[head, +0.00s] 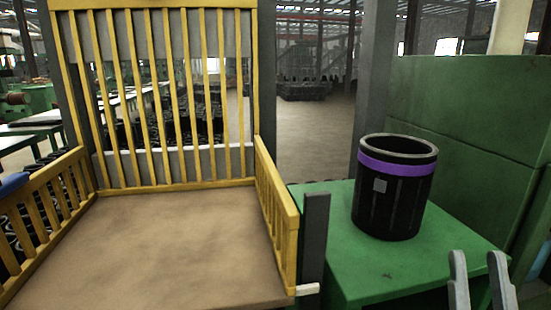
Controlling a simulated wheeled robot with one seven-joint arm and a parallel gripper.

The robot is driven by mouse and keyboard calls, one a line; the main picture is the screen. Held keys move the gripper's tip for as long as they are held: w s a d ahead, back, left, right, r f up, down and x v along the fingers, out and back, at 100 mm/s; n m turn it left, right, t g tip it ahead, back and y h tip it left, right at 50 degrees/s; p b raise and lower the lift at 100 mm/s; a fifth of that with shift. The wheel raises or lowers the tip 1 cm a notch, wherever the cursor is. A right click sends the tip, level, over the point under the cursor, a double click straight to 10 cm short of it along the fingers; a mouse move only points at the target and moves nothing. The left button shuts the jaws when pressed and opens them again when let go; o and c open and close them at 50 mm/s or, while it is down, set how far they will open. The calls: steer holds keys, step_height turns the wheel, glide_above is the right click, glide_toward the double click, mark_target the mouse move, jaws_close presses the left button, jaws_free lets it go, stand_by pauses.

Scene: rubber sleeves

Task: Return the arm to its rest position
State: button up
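My gripper (477,262) shows at the lower right edge of the head view. Its two grey fingers point up and stand apart with nothing visible between them. The rest of my arm is out of the picture. The gripper is in front of the green table (355,270), low and to the right of the black bin (393,197), with a visible gap to the bin in the picture. The bin has a purple band and a small grey square, and stands upright on the table.
A yellow slatted frame (287,225) with a brown bed (150,245) fills the left. A grey post (314,235) stands between it and the table. Green panels (470,140) rise at right. A blue object (12,183) shows at the left edge. Open floor (300,135) lies behind.

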steer(key=s+a+f+m+g, duration=0.1)
steer(key=s+f+g, duration=0.25)
steer(key=f, duration=0.45)
steer(key=s+f+m+g, duration=0.25)
steer(key=s+f, duration=0.25)
steer(key=f, duration=0.3)
steer(key=s+a+f+n+g+y, duration=0.1)
steer(key=s+f+g+y, duration=0.1)
steer(key=s+f, duration=0.4)
steer(key=s+a+f+n+g+y, duration=0.1)
steer(key=s+f+g, duration=0.3)
steer(key=s, duration=0.7)
steer(key=shift+a+f+n+g+y, duration=0.35)
steer(key=shift+f+n, duration=0.2)
steer(key=shift+f, duration=0.4)
steer(key=shift+d, duration=0.15)
